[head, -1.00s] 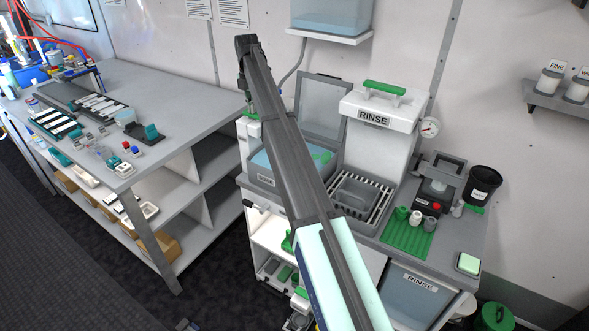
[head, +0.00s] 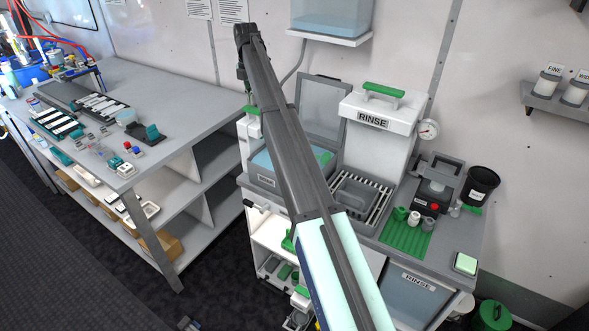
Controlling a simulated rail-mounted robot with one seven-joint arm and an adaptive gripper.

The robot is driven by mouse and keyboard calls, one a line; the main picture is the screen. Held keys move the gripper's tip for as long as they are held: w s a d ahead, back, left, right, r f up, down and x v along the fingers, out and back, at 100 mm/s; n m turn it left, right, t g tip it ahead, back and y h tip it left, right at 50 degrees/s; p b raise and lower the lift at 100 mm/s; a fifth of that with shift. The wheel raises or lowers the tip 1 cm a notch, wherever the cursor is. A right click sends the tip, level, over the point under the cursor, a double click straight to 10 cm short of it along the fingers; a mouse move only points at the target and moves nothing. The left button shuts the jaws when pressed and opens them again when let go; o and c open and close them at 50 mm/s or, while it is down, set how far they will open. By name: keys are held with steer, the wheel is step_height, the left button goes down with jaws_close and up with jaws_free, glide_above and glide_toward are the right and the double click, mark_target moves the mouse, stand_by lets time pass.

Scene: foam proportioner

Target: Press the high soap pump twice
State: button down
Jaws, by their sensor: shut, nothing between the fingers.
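A white unit with a green top (head: 252,109) stands at the back left of the wash station, left of the grey lidded basin. It may be the high soap pump; my arm partly covers it, and its shape is hard to make out. My gripper (head: 243,84) points down just above and left of the green top. It is small, dark and partly hidden by my arm, and its fingers look closed and empty. I cannot tell whether it touches the green top.
A grey basin with a raised lid (head: 322,100), a white RINSE tower (head: 376,135), a slotted drain (head: 357,197) and a green mat (head: 407,238) with small cups fill the station. A grey workbench (head: 186,108) stands left. A tank shelf (head: 322,37) hangs above.

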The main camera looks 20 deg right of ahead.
mark_target(253, 108)
steer(key=shift+f, duration=0.2)
stand_by(0.5)
steer(key=shift+f+b, duration=0.5)
steer(key=shift+f, duration=1.65)
steer(key=shift+r, duration=0.1)
steer(key=shift+r+p, duration=1.1)
steer(key=shift+r, duration=1.15)
steer(key=shift+r, duration=0.1)
step_height(253, 108, up, 6)
steer(key=p, duration=0.2)
steer(key=shift+p, duration=0.3)
